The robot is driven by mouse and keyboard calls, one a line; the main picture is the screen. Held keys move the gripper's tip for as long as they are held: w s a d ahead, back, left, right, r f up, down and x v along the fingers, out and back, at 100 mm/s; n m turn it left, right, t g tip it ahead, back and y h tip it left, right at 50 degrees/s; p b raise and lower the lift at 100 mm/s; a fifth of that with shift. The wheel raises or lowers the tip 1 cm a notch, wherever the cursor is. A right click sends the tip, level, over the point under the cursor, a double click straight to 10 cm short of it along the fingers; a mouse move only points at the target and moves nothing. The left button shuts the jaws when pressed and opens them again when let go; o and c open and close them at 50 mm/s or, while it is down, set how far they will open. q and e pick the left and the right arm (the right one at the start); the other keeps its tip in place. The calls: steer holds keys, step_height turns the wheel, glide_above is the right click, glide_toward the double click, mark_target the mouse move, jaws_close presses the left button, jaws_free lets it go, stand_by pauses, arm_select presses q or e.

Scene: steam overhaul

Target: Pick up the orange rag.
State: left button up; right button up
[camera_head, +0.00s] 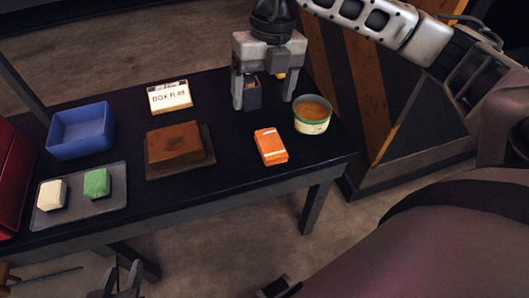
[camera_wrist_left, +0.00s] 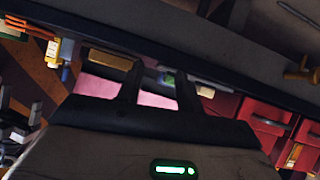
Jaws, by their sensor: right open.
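The orange rag (camera_head: 271,147) is a small folded bundle with pale stripes. It lies on the black table (camera_head: 225,190) near its right front part, in the head view. My right gripper (camera_head: 265,105) is open above the back of the table, behind the rag and apart from it. A small dark box (camera_head: 253,97) shows between or behind its fingers; I cannot tell which. My left gripper (camera_head: 121,280) is low in front of the table, far from the rag. Its fingers stand apart and empty in the left wrist view (camera_wrist_left: 160,80).
A round tin (camera_head: 312,118) with orange-brown contents stands close to the right of the rag. A brown block (camera_head: 174,143) on a dark plate, a label card (camera_head: 170,97), a blue bin (camera_head: 81,131) and a grey tray (camera_head: 80,212) with white and green blocks are to the left.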

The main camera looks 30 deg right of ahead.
steer(key=w+d+f+h+b, duration=0.2)
steer(key=d+f+b, duration=0.1)
steer(key=d, duration=0.1)
glide_above(271, 142)
steer(key=shift+m, duration=0.4)
steer(key=f, duration=0.9)
steer(key=shift+d+f+b, duration=0.25)
steer(key=shift+f+b, duration=0.1)
steer(key=f, duration=0.4)
steer(key=shift+a+f+b, duration=0.1)
steer(key=shift+a+b, duration=0.2)
steer(key=shift+f, duration=0.55)
steer(key=c, duration=1.1)
arm_select(q)
steer(key=shift+g, duration=0.3)
steer(key=f, duration=0.1)
steer(key=w+f, duration=0.1)
steer(key=f, duration=0.1)
steer(key=d+f, duration=0.1)
steer(key=f, duration=0.1)
steer(key=shift+w+d+f, duration=0.1)
steer(key=shift+w+f, duration=0.05)
steer(key=shift+w, duration=0.1)
arm_select(e)
steer(key=shift+c, duration=0.2)
steer(key=shift+r, duration=0.2)
